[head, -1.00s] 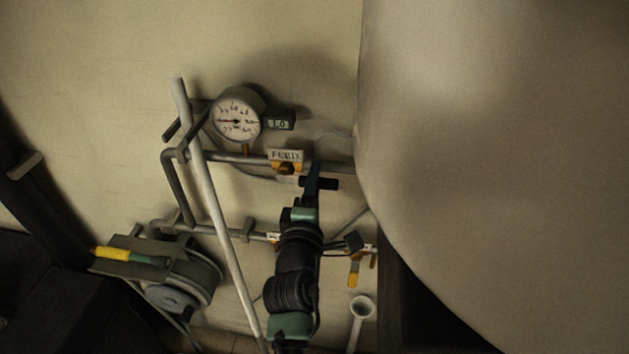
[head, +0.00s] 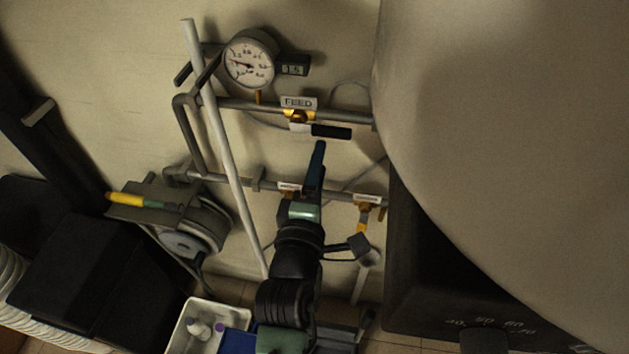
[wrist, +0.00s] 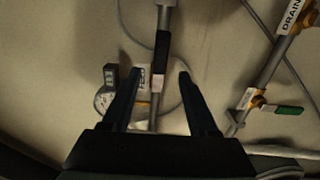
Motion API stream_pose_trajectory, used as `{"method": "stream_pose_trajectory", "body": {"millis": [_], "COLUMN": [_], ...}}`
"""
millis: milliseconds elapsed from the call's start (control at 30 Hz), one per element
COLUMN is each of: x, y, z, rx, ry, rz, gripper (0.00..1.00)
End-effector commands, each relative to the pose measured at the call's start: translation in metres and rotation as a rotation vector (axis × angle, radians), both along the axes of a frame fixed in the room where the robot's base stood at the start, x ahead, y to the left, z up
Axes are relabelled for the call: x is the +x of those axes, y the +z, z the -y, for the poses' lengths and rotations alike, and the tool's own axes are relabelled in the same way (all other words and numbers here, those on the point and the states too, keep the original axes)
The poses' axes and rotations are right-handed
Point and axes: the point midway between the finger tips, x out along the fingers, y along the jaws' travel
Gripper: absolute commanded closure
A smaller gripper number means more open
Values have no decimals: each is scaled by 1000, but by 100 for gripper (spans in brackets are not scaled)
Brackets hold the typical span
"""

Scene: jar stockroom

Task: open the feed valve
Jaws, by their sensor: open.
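The feed valve (head: 298,115) sits on the upper grey pipe under a white FEED label (head: 299,102) in the head view. Its black-gripped lever (head: 331,132) points right, about parallel to the pipe. In the wrist view, the lever (wrist: 162,52) lies along the pipe. My gripper (head: 319,146) is just below the lever in the head view, apart from it. In the wrist view, my gripper (wrist: 159,73) is open, its fingers either side of the pipe in the picture, with nothing held. The round gauge (head: 249,60) has a small display (head: 293,69) reading about 1.5.
A pale rod (head: 222,130) leans across the pipes. A lower pipe (head: 335,195) carries more valves; the wrist view shows a DRAIN label (wrist: 291,15) and green lever (wrist: 289,110). A large tank (head: 510,130) fills the right. A hose reel (head: 205,228) and white tub (head: 178,338) stand lower left.

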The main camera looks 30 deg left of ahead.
Motion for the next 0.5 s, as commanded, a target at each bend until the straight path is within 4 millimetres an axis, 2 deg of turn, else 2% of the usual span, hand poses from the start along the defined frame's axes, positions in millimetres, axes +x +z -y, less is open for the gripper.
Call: {"method": "stream_pose_trajectory", "body": {"millis": [33,200,500], "x": [-9,-28,-37], "y": [-2,-2,0], "z": [2,8,11], "rx": [1,0,-1], "ry": [1,1,0], "rz": [-2,-1,0], "gripper": [40,40,40]}}
